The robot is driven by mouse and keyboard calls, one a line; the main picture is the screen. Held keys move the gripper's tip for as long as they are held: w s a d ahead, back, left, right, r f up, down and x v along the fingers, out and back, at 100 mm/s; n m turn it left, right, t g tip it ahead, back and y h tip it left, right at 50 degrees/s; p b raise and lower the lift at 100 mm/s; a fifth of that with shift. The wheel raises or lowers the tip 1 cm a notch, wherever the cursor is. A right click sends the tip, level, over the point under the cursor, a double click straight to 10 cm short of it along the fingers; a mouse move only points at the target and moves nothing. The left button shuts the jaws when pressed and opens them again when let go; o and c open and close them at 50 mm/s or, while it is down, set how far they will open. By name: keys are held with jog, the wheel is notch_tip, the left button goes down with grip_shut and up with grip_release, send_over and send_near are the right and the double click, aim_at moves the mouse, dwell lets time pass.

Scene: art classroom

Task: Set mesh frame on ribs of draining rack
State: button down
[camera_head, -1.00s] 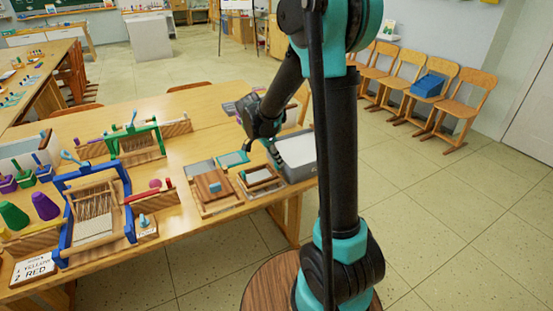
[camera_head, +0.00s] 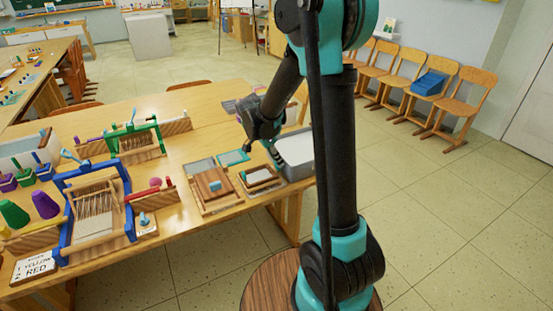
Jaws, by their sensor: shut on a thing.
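My gripper (camera_head: 271,150) points down at the left edge of a grey tub (camera_head: 303,171) near the table's right end. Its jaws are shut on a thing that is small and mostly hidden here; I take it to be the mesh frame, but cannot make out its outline. Left of the gripper are a wooden board with a light blue block (camera_head: 215,186), a grey mesh-like panel (camera_head: 199,166) and a teal-edged panel (camera_head: 233,157). A small brown-framed tray (camera_head: 259,176) lies just below the gripper. I cannot tell which piece is the ribbed draining rack.
A blue loom (camera_head: 69,216) and a green loom (camera_head: 133,141) stand on the left of the wooden table (camera_head: 178,240). Green and purple cones stand at far left. Chairs (camera_head: 455,107) line the right wall. Floor right of the table is open.

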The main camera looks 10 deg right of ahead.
jog(key=c, duration=1.2)
grip_release()
jog(key=v, duration=1.2)
jog(key=s+d+f+n+t+y, duration=0.1)
jog(key=s+d+f+n, duration=0.1)
jog(key=s+f+n, duration=0.2)
jog(key=s+d+f+n+t+y, duration=0.1)
jog(key=s+d+f+n, duration=0.2)
jog(key=s, duration=0.6)
jog(key=s+d+f+n+y, duration=0.2)
jog(key=s+d+f+n, duration=0.1)
jog(key=s+n, duration=0.4)
jog(key=shift+s+f+t, duration=0.3)
jog(key=shift+f+t, duration=0.1)
jog(key=shift+f, duration=0.45)
